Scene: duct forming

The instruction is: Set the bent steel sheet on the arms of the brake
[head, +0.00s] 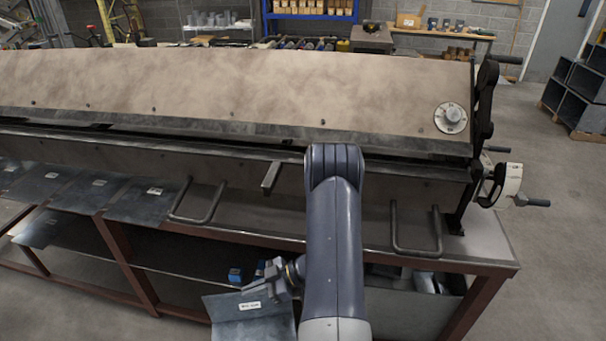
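The brake (230,85) is a long beige machine with a dark front edge, spanning the bench. Metal arms jut from its front: a U-shaped bar at left (200,205), a short straight bar in the middle (270,178) and a U-shaped bar at right (416,240). The bent steel sheet (245,316), grey with a white label, is at the bottom of the head view, lower than the arms and in front of the bench. My gripper (283,279) is at its upper right edge and appears shut on it. My arm hides part of the sheet's right side and of the brake.
Flat labelled sheets (140,203) lie at the left of the bench (480,250). A lower shelf (190,258) holds small blue boxes. A dial (451,117) and crank handles (530,201) are at the brake's right end. Open floor lies to the right.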

